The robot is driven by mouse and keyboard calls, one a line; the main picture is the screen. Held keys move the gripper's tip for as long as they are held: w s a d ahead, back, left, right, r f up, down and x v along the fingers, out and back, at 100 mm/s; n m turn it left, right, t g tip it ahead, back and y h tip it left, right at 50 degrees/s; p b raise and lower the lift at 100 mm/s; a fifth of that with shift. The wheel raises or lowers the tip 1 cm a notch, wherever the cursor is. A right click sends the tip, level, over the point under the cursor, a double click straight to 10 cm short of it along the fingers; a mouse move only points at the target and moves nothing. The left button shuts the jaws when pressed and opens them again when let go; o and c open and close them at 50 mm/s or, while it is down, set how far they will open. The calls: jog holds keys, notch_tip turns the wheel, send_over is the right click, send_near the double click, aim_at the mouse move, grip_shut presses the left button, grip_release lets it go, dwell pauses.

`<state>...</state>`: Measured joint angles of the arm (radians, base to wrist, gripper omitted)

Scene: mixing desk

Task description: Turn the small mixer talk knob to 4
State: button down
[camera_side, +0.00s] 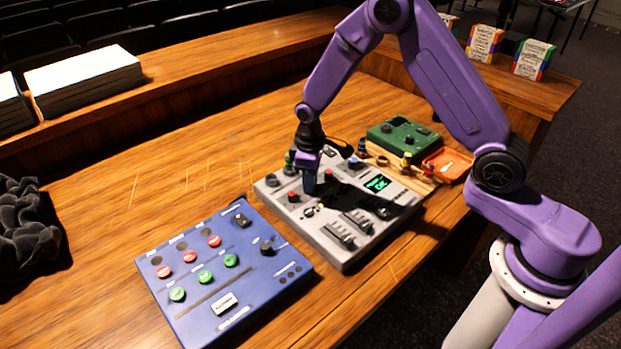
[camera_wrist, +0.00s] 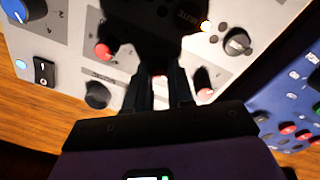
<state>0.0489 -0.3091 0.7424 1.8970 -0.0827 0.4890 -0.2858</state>
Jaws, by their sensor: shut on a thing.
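The grey mixer (camera_side: 328,252) lies on the wooden desk, with knobs, sliders and a green lit display (camera_side: 377,183). My gripper (camera_side: 309,190) points down onto its left part. In the wrist view my gripper (camera_wrist: 160,88) is shut on a small knob, of which only a little reddish surface shows between the fingers. The fingers and the dark shape ahead of them hide the knob's pointer and scale. I cannot read its label or setting. A red knob (camera_wrist: 104,50) and a black knob (camera_wrist: 97,95) sit to the left of the fingers.
A blue panel (camera_side: 217,262) with red and green buttons lies to the left. A green box (camera_side: 404,134) and an orange tray (camera_side: 447,165) stand behind to the right. Dark cloth (camera_side: 25,225) lies at far left. The desk behind the blue panel is clear.

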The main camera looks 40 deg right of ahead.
jog(key=m, duration=0.5)
jog(key=shift+m, duration=0.3)
jog(key=m, duration=0.4)
jog(key=shift+w+m, duration=0.1)
jog(key=shift+m, duration=0.3)
jog(key=c, duration=1)
grip_release()
jog(key=r, duration=1.7)
jog(key=shift+w+a+r, duration=0.1)
jog(key=shift+a+r, duration=0.1)
jog(key=shift+a, duration=0.1)
